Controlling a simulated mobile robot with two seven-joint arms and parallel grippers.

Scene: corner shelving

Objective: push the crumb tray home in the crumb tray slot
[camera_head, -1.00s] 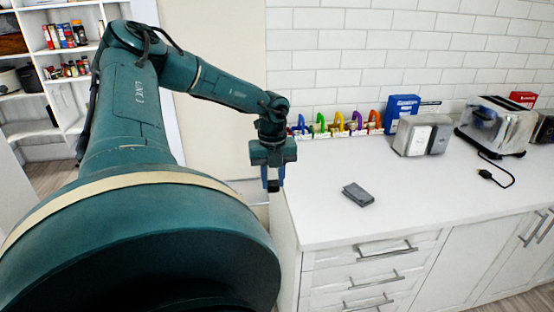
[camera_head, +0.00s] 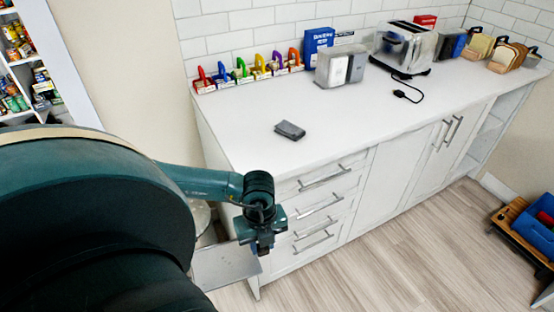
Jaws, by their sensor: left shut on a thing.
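The toaster (camera_head: 404,48) is a shiny metal box at the back of the white counter. Its crumb tray slot cannot be made out. My left gripper (camera_head: 263,248) is in front of the counter's left end, below the top and far from the toaster. It is shut on a flat grey metal sheet that looks like the crumb tray (camera_head: 225,265), reaching out to the left of the jaws. The fingers and their grip are partly hidden by the gripper body. My right gripper is not in view.
On the counter (camera_head: 240,125) lie a small dark grey block (camera_head: 290,130) and a black plug with cord (camera_head: 407,96). A grey and white box (camera_head: 340,65), a blue box (camera_head: 318,42) and coloured clips stand along the wall. The counter's front middle is clear.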

